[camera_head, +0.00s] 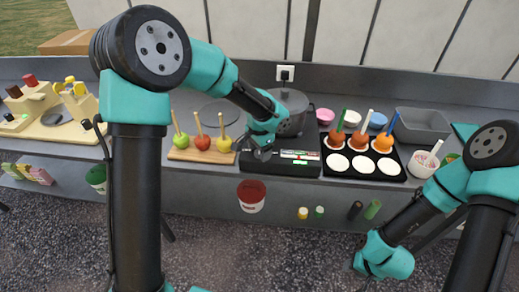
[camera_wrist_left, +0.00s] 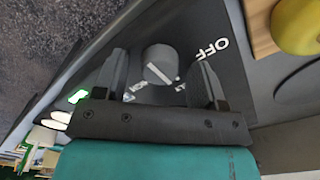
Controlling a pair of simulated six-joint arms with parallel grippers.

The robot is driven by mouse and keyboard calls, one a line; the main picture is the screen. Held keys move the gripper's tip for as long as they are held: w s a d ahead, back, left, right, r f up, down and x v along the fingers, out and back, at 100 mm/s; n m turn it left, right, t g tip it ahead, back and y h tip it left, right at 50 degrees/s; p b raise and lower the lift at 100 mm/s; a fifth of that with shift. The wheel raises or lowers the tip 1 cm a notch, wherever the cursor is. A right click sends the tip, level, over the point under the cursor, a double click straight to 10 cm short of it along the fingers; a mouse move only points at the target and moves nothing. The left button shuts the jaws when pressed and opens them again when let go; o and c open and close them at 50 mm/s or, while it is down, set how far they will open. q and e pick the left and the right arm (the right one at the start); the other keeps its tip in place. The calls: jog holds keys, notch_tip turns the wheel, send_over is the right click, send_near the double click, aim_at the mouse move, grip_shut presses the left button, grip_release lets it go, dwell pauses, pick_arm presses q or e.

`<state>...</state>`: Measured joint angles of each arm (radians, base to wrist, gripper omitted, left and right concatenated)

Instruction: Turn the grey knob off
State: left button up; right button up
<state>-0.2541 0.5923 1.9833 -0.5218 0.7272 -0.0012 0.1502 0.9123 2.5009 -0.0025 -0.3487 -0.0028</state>
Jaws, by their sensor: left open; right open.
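The grey knob (camera_wrist_left: 160,65) is a round dial with a white line on its face. It sits on the black front panel of the cooker (camera_head: 280,165), below the dark pot (camera_head: 292,112). White "OFF" lettering (camera_wrist_left: 214,48) is beside it. My left gripper (camera_wrist_left: 158,82) is open, with one finger on each side of the knob and visible gaps. In the head view, my left gripper (camera_head: 262,152) is over the panel's left part and hides the knob. My right gripper (camera_head: 362,258) is low at the right, in front of the counter, its fingers hardly visible.
Candy apples on a wooden board (camera_head: 183,155) stand close left of the cooker. A black tray (camera_head: 391,168) with orange-coated apples and white discs is at its right. A grey bin (camera_head: 422,122) and bowls stand farther right. A red-topped bucket (camera_head: 251,196) is below the front edge.

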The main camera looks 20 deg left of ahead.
pick_arm(q)
jog(key=c, duration=0.9)
jog(key=shift+n, duration=0.5)
jog(key=n, duration=0.2)
jog(key=shift+n, duration=0.4)
jog(key=n, duration=0.3)
jog(key=shift+n, duration=0.3)
jog(key=n, duration=0.6)
jog(key=shift+n, duration=0.3)
